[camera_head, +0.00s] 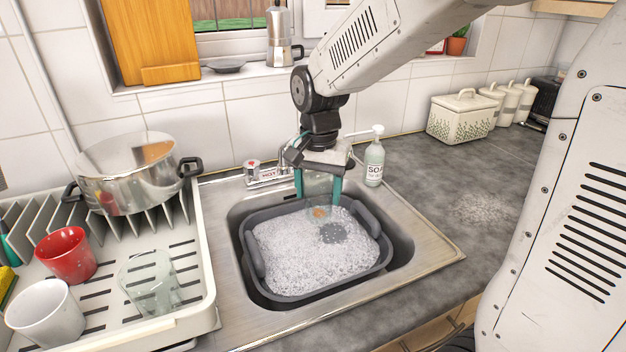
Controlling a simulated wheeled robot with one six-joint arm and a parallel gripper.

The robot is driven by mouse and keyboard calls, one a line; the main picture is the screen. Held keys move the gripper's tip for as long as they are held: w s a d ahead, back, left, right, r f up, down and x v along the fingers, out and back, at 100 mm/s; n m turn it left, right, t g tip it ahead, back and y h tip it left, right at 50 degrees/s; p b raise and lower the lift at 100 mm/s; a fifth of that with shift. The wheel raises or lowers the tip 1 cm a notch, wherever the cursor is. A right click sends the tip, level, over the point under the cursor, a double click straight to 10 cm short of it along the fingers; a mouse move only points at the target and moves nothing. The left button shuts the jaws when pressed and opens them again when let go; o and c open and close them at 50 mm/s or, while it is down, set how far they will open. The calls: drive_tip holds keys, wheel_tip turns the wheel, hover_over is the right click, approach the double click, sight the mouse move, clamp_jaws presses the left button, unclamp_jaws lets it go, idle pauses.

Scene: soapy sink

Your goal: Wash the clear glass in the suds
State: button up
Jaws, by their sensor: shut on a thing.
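My gripper (317,199) hangs over the back part of the dark grey wash basin (252,262), with its two teal fingers pointing down. It is shut on a clear glass (318,184), which is faint and see-through between the fingers. The glass's lower end is at or just above the suds (300,262); I cannot tell whether it touches them. White suds fill most of the basin, which sits in the steel sink (420,248). A small orange spot and a dark round patch show at the suds near the glass.
A drying rack (205,290) on the left holds a steel pot (135,170), a red cup (66,254), a white cup (45,312) and another clear glass (150,283). A soap bottle (374,160) stands behind the sink, right of the tap (266,174). The right counter (450,180) is mostly clear.

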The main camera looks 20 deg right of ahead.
wheel_tip(320, 180, down, 20)
drive_tip(key=shift+d+f, duration=0.1)
drive_tip(key=shift+f, duration=0.1)
idle(1.0)
drive_tip(key=shift+d, duration=0.15)
drive_tip(key=shift+d, duration=1.6)
drive_tip(key=shift+a, duration=1.75)
drive_tip(key=shift+d, duration=1.75)
drive_tip(key=shift+a, duration=1.75)
drive_tip(key=shift+d, duration=1.65)
